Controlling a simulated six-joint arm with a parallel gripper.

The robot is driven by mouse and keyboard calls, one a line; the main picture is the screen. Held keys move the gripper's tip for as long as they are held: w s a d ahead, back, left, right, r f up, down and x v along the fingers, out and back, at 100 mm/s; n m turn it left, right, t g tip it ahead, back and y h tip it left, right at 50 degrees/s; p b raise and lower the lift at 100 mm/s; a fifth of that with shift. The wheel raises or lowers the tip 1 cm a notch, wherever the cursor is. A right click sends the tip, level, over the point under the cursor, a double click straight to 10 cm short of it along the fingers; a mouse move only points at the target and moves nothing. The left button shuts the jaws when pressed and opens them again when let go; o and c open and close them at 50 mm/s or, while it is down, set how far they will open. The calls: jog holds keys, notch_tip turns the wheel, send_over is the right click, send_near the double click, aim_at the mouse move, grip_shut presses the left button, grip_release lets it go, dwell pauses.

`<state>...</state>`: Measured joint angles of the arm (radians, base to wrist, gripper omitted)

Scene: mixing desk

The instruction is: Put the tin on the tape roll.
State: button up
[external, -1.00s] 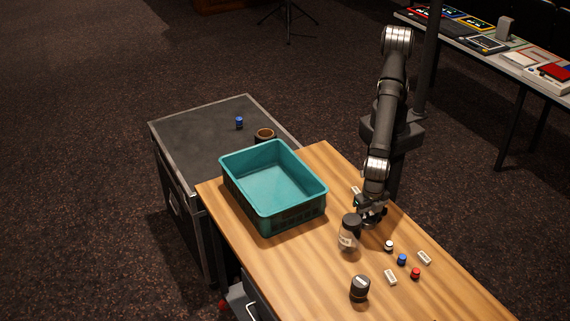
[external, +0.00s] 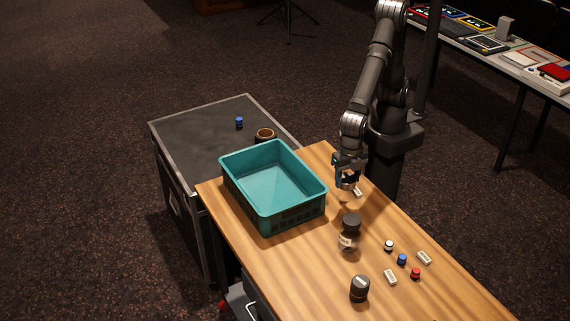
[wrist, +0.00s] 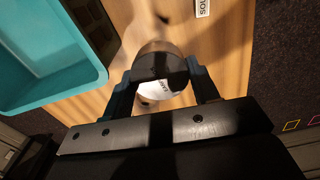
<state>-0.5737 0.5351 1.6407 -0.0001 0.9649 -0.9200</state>
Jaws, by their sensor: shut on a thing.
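My gripper (external: 347,183) is shut on the tin and holds it above the wooden desk, between the crate and the desk's far right edge. In the wrist view, the tin (wrist: 160,66) is a grey, round thing between the fingers, with a white lettered patch just below it. In the external view the fingers mostly hide it. The tape roll (external: 265,133) is a brown ring with an open middle, lying on the black case behind the crate. It is away to the left of my gripper.
A teal crate (external: 308,209) stands on the desk between my gripper and the tape roll. A clear jar with a dark lid (external: 351,224), a dark canister (external: 359,288) and several small caps and labels stand or lie nearer. A blue cap (external: 239,122) is on the case.

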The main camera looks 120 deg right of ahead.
jog(key=shift+w+d+r, duration=0.1)
jog(key=shift+d+r, duration=0.25)
jog(key=shift+d, duration=0.2)
notch_tip(320, 180, up, 6)
jog(key=shift+f, duration=0.25)
jog(key=w+d+m, duration=0.1)
jog(key=w+d, duration=0.1)
jog(key=d, duration=0.4)
jog(key=w+d+m, duration=0.1)
jog(key=w+d, duration=0.1)
jog(key=d, duration=0.4)
jog(key=w+d+m, duration=0.2)
jog(key=w+d, duration=0.1)
jog(key=d, duration=0.4)
jog(key=shift+f, duration=0.3)
jog(key=s+d+m, duration=0.2)
jog(key=d+m, duration=0.2)
jog(key=d, duration=1.8)
jog(key=s+d+m, duration=0.4)
jog(key=s+d, duration=0.6)
jog(key=d, duration=0.3)
jog(key=s+d+m, duration=0.3)
jog(key=s+d, duration=0.8)
jog(key=d, duration=0.3)
send_over(265, 133)
notch_tip(265, 133, down, 21)
jog(key=shift+s+r, duration=0.1)
jog(key=shift+s, duration=0.05)
jog(key=shift+f, duration=2.05)
